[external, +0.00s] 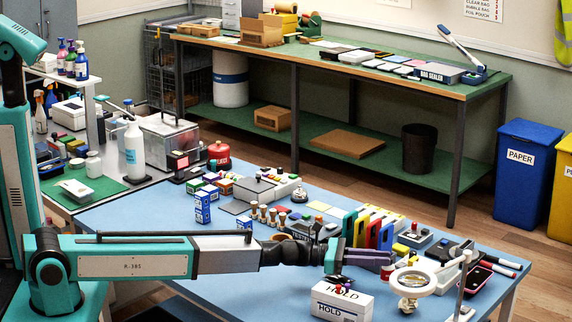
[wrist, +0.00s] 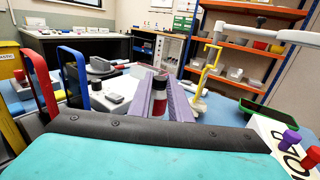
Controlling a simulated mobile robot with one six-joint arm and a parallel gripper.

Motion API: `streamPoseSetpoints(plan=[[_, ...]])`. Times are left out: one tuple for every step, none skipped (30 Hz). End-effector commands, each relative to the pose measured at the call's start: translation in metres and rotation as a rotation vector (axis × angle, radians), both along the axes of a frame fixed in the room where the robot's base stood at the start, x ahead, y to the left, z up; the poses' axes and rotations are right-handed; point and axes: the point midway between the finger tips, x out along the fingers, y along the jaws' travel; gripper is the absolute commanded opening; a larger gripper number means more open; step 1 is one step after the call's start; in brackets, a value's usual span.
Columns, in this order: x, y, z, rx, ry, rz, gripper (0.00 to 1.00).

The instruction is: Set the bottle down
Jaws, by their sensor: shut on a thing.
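A small bottle with a dark cap, a pale neck and a red label (wrist: 159,98) stands between the two purple fingers of my gripper (wrist: 162,98) in the wrist view. My gripper is shut on it, and the bottle looks roughly upright. In the external view my gripper (external: 385,260) reaches over the right part of the blue table (external: 150,215), and a dark red bit of the bottle (external: 387,272) shows below the fingertips. The fingers hide its sides. I cannot tell whether its base touches the table.
A white HOLD box (external: 342,304) with small pegs on top stands in front of my gripper. A ring magnifier (external: 413,281) stands close to the right. Coloured upright holders (external: 372,228) stand behind.

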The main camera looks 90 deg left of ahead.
Motion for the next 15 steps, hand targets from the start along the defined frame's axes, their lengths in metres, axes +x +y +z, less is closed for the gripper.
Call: streamPoseSetpoints(plan=[[0.004,0.001,0.000,0.000,0.000,0.000,0.00],[0.006,0.001,0.000,0.000,0.000,0.000,0.00],[0.009,0.002,0.000,0.000,0.000,0.000,0.00],[0.012,0.003,0.000,0.000,0.000,0.000,0.00],[0.015,0.003,-0.001,0.000,0.000,0.000,0.00],[0.018,0.004,-0.001,0.000,0.000,0.000,0.00],[0.017,0.004,-0.007,-0.001,0.002,0.000,0.00],[0.016,0.003,-0.011,-0.002,0.002,0.000,0.00],[0.016,0.003,-0.016,-0.002,0.002,0.000,0.00],[0.015,0.003,-0.019,-0.001,0.002,0.000,0.00],[0.015,0.003,-0.022,-0.002,0.002,0.000,0.00],[0.015,0.003,-0.026,-0.002,0.001,0.001,0.00],[0.015,0.003,-0.028,-0.001,0.001,0.000,0.00],[0.015,0.003,-0.029,-0.001,0.001,0.000,0.00],[0.015,0.003,-0.031,-0.001,0.000,0.000,0.00]])
